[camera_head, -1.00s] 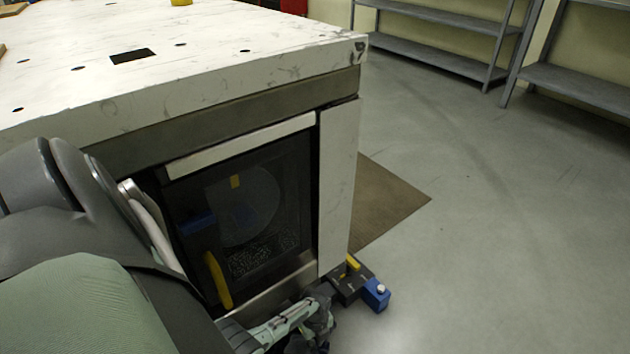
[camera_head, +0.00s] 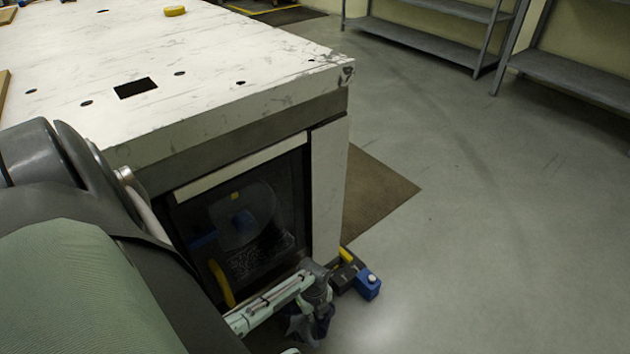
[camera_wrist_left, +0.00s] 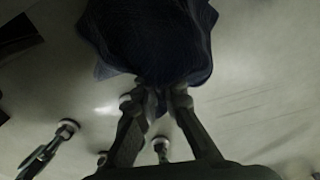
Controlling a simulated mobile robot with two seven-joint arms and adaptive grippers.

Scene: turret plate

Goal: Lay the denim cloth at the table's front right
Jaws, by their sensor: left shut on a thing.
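The denim cloth (camera_head: 322,328) is a small dark blue bundle hanging at my left gripper (camera_head: 314,308), low beside the table's near side and below the tabletop. In the left wrist view, the fingers of my left gripper (camera_wrist_left: 157,98) are shut on the gathered end of the cloth (camera_wrist_left: 150,40), which spreads out dark and crumpled. The white, marble-patterned table (camera_head: 230,60) fills the upper left of the head view. Its near right corner is bare and chipped. My right gripper is not in view.
A yellow object (camera_head: 175,11) and a dark rectangular opening (camera_head: 135,88) are on the tabletop. A blue and black item (camera_head: 368,286) lies low by the table's base. A brown mat (camera_head: 375,195) lies on the open grey floor. Metal shelves (camera_head: 430,40) stand at the back.

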